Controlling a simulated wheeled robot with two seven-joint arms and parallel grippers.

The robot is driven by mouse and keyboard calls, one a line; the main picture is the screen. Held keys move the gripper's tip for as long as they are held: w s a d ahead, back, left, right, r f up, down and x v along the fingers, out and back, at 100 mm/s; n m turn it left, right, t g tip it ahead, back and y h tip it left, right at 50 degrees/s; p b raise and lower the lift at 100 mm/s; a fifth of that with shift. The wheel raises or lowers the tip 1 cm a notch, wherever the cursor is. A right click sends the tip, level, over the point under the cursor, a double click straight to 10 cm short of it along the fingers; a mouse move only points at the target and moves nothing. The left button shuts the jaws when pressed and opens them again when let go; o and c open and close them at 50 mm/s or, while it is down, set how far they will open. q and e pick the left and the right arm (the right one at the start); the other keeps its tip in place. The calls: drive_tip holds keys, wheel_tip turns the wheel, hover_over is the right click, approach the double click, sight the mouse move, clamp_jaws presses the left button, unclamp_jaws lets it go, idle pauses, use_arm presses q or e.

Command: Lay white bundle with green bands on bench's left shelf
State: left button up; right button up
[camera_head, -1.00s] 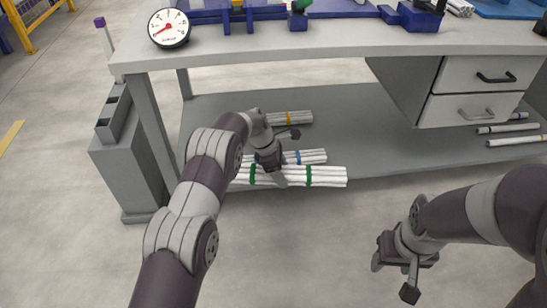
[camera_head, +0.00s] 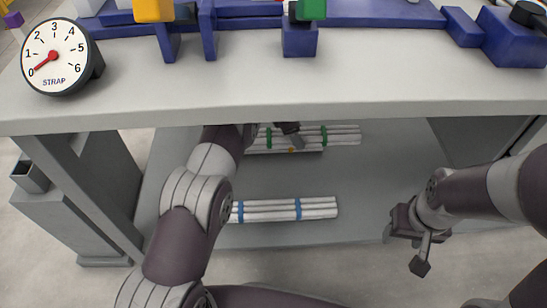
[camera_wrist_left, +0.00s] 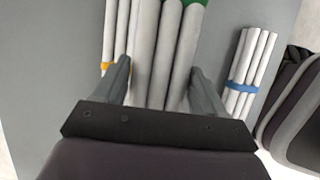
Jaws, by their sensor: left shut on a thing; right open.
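The white bundle with green bands (camera_head: 342,135) is under the bench top, at the back of the lower shelf (camera_head: 380,190). My left gripper (camera_head: 289,131) is shut on it between the two green bands. In the left wrist view the bundle's white pipes (camera_wrist_left: 163,50) run between the two fingers, with one green band at the top edge. I cannot tell whether the bundle touches the shelf. My right gripper (camera_head: 408,250) is open and empty, in front of the bench on the right.
A bundle with a yellow band (camera_head: 291,150) lies close beside the held one, partly hidden by it. A bundle with blue bands (camera_head: 270,210) lies nearer the shelf's front edge. The bench top (camera_head: 300,95) overhangs my left arm. Bare shelf lies to the right.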

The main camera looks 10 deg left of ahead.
use_arm(q)
drive_tip(key=shift+s+a+f+b, duration=0.2)
drive_tip(key=shift+a+f+b, duration=0.05)
drive_tip(key=shift+f+b, duration=0.25)
drive_tip(key=shift+s+a+f+b, duration=0.2)
drive_tip(key=shift+f+b, duration=0.2)
drive_tip(key=shift+b, duration=0.1)
drive_tip(key=b, duration=0.6)
hover_over(272, 178)
drive_tip(key=a, duration=0.1)
wheel_tip(272, 178, down, 5)
drive_tip(key=shift+s+a, duration=0.1)
drive_tip(key=shift+s, duration=0.05)
drive_tip(key=shift+s+a+f, duration=0.1)
drive_tip(key=shift+s+f, duration=0.05)
drive_tip(key=shift+f, duration=0.15)
wheel_tip(272, 178, down, 4)
drive_tip(key=b, duration=0.4)
drive_tip(key=shift+r, duration=0.1)
drive_tip(key=shift+r+p, duration=0.3)
drive_tip(key=shift+c, duration=0.6)
drive_tip(key=o, duration=1.4)
drive_tip(key=shift+f, duration=0.15)
drive_tip(key=shift+o, duration=0.2)
